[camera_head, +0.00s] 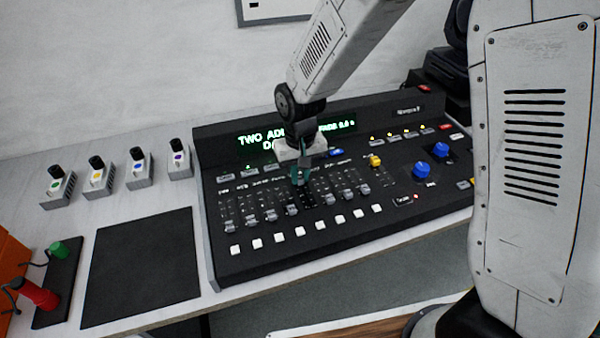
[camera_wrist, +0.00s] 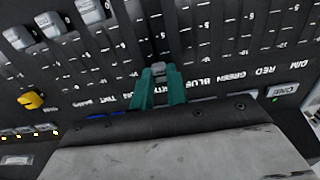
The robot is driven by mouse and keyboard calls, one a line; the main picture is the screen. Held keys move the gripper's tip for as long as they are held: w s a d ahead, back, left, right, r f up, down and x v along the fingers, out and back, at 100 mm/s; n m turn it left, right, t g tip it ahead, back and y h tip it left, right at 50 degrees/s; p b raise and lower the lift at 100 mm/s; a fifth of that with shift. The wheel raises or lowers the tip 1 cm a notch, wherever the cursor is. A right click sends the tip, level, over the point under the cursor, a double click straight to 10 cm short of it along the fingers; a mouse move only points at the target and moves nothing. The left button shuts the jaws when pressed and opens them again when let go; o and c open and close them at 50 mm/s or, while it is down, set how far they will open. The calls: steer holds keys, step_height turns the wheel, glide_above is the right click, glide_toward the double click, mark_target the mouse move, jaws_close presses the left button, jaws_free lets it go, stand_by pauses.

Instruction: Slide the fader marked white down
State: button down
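The lighting console (camera_head: 225,265) carries a row of faders. In the wrist view, which sees the panel upside down, a small grey fader cap (camera_wrist: 158,69) sits between my teal fingertips at the printed-label end of its slot. The label beside it is partly hidden by the fingers; it ends in letters like "ITE" and comes after BLUE, GREEN and RED. My gripper (camera_wrist: 158,80) appears shut on this cap, with no clear gap at either side. In the head view my gripper (camera_head: 301,177) stands over the middle of the row and hides the cap.
Other fader caps (camera_head: 270,214) stand low in their slots on both sides, with white buttons (camera_head: 299,231) in front. A yellow cap (camera_head: 375,160) and blue knobs (camera_head: 441,149) lie to the right. A dark mat (camera_head: 140,265) and small labelled boxes (camera_head: 139,172) are left.

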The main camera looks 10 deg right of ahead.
mark_target(312, 208)
steer(key=s, duration=0.2)
steer(key=s+d, duration=0.1)
steer(key=s, duration=0.5)
steer(key=shift+s+d, duration=0.15)
steer(key=shift+d, duration=0.05)
steer(key=c, duration=1.4)
jaws_free()
steer(key=shift+o, duration=0.2)
step_height(312, 208, up, 8)
steer(key=shift+f, duration=0.1)
